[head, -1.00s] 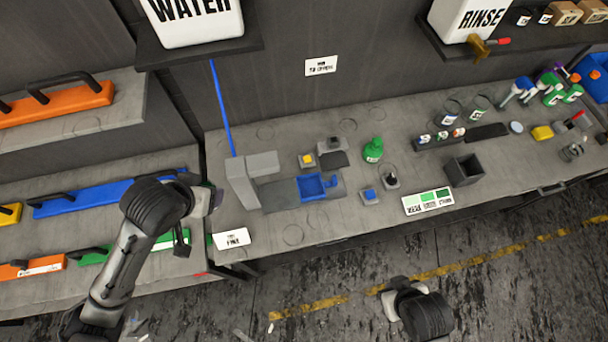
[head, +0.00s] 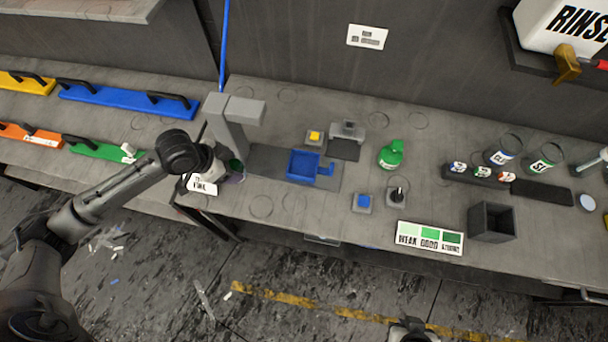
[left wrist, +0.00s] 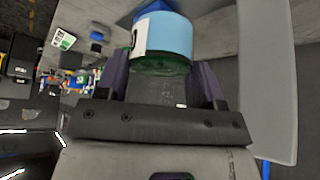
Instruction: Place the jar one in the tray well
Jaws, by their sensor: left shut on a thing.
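My left gripper (head: 234,170) is at the left end of the bench, beside the grey stand (head: 228,128). In the left wrist view its two dark fingers (left wrist: 165,88) are shut on a jar (left wrist: 165,45) with a light blue band, a white label and a green lower part. In the head view the jar is mostly hidden by the gripper. A blue tray with a recess (head: 303,166) sits on a dark base to the right of my gripper, apart from it. I cannot tell whether that recess is the tray well. Of my right arm only a cut-off part shows at the bottom edge.
A white card (head: 200,187) lies by my left gripper. Bench space in front of the blue tray is clear.

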